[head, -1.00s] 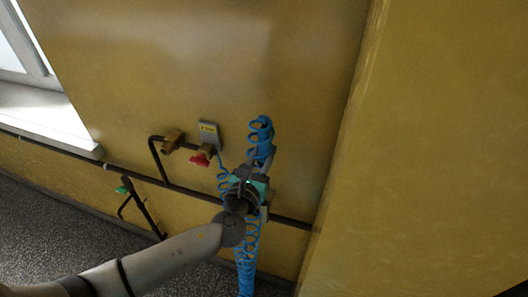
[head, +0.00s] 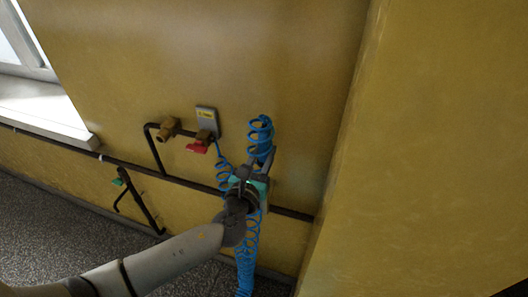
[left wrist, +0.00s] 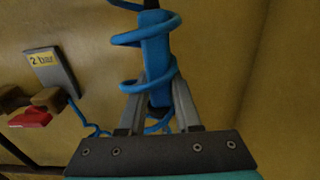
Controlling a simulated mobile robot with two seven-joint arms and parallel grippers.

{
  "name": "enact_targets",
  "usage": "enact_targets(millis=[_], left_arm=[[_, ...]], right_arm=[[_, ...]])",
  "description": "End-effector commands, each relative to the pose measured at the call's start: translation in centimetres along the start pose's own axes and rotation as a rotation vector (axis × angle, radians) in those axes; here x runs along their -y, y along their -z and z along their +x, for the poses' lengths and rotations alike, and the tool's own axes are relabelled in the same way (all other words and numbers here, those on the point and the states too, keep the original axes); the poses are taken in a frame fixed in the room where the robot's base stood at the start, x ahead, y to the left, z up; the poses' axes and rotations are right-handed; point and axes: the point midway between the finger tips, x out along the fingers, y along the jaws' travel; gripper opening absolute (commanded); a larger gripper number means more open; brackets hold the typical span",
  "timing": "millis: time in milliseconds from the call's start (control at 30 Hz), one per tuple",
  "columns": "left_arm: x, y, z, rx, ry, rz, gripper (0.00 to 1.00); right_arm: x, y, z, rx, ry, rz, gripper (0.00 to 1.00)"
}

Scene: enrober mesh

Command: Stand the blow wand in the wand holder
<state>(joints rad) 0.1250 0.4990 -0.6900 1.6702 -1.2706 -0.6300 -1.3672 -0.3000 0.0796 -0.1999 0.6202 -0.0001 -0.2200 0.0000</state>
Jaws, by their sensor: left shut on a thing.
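My left gripper (head: 260,164) is in front of the yellow wall in the head view. In the left wrist view its two grey fingers (left wrist: 159,88) are shut on the blow wand (left wrist: 156,48), seen as a blue body between them. A blue coiled hose (head: 260,135) loops around the wand above the fingers, and more coils hang below the gripper. The wand's lower part is hidden by the gripper. I cannot make out a wand holder in either view. My right gripper is not in view.
A grey "2 bar" plate (head: 206,117), a brass valve (head: 168,129) and a red handle (head: 197,147) sit on the wall left of the gripper. A dark pipe (head: 185,182) runs behind it. A yellow wall face (head: 430,150) stands close on the right.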

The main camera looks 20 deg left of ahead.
Motion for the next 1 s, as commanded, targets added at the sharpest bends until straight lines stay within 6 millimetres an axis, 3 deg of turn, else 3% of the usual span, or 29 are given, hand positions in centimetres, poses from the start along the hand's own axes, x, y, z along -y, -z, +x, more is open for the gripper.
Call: enact_targets(millis=[567, 1000], left_arm=[[0.0, 0.1, 0.0, 0.002, 0.0, 0.0, 0.0], [0.0, 2.2, 0.0, 0.002, 0.0, 0.0, 0.0]], right_arm=[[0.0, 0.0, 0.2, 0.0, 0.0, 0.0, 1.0], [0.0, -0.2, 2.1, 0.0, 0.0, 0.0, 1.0]])
